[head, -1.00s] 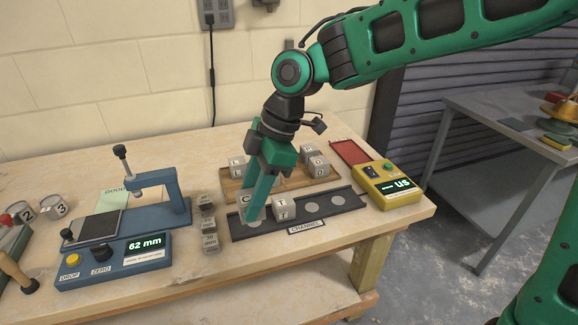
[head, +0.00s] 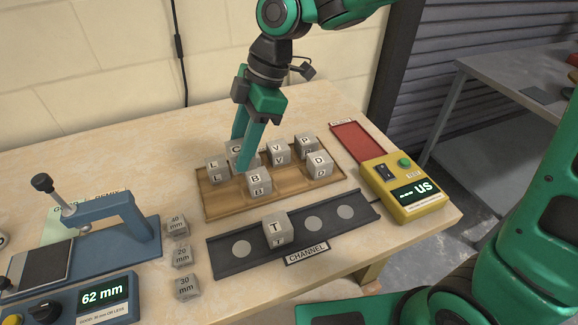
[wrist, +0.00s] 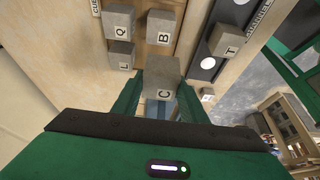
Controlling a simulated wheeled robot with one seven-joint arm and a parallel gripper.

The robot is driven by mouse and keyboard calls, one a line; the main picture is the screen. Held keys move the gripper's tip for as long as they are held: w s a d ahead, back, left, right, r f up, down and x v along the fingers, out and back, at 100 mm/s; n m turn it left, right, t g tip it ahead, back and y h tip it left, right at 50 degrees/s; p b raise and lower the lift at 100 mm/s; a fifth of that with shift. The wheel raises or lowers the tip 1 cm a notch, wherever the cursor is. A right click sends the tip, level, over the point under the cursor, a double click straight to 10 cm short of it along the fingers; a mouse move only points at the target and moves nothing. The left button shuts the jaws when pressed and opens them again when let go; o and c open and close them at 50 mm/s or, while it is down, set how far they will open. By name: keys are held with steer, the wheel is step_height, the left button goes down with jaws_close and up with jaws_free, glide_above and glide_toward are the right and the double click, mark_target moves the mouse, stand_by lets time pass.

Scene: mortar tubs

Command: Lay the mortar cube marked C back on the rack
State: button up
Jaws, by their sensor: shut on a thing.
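The mortar cube C (wrist: 160,72) is pinched between the two green fingers of my gripper (head: 242,164). In the head view cube C (head: 236,149) is partly covered by the fingers. It is over the left part of the wooden rack (head: 222,206), between cube L (head: 214,170) and cube B (head: 259,183); it looks raised, but the gap below is hard to judge. Cubes V (head: 279,150), P (head: 306,146) and D (head: 319,164) also sit on the rack. The wrist view shows cube Q (wrist: 118,20) beside L; Q is mostly hidden in the head view.
Cube T (head: 276,229) stands in the dark channel (head: 222,256) in front of the rack. A yellow meter (head: 405,190) and red tray (head: 357,141) are at the right. Small marked blocks (head: 182,256) and a blue gauge (head: 110,220) are at the left.

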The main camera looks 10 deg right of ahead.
steer(key=w+d+f, duration=0.1)
steer(key=d+f, duration=0.1)
steer(key=d, duration=0.1)
steer(key=w+d+f, duration=0.1)
steer(key=d+f, duration=0.1)
steer(key=d, duration=0.1)
steer(key=w+d+f, duration=0.2)
steer(key=d, duration=0.2)
steer(key=shift+f, duration=2.3)
steer(key=o, duration=1.2)
steer(key=shift+f, duration=0.1)
steer(key=shift+o, duration=0.2)
